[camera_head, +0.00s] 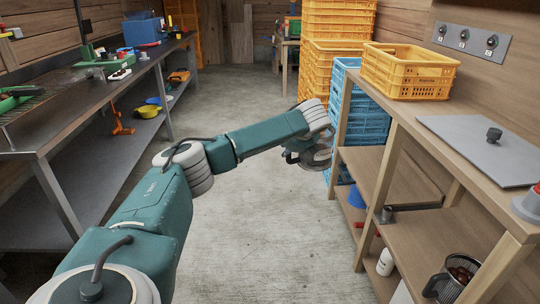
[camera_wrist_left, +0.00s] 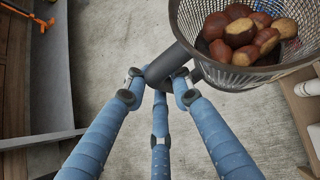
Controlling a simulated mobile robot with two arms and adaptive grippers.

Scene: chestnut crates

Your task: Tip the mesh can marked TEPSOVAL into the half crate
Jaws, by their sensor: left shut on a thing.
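My left gripper (camera_head: 306,150) is out over the aisle, close to the left end of the wooden bench. In the left wrist view its blue fingers (camera_wrist_left: 160,88) are shut on the dark handle of a mesh can (camera_wrist_left: 245,73). The can holds several brown chestnuts (camera_wrist_left: 243,36). No marking on it can be read, and in the head view it is hard to make out behind the gripper. A yellow crate (camera_head: 410,88) stands on the bench top; its inside is mostly hidden and I cannot tell whether it is the half crate. My right gripper is not in view.
A second mesh can (camera_head: 441,287) with chestnuts stands low on the right. Blue crates (camera_head: 367,120) and taller yellow crates (camera_head: 325,70) are stacked behind the bench (camera_head: 410,118). A grey plate (camera_head: 484,150) lies on the bench. The concrete floor between the benches is clear.

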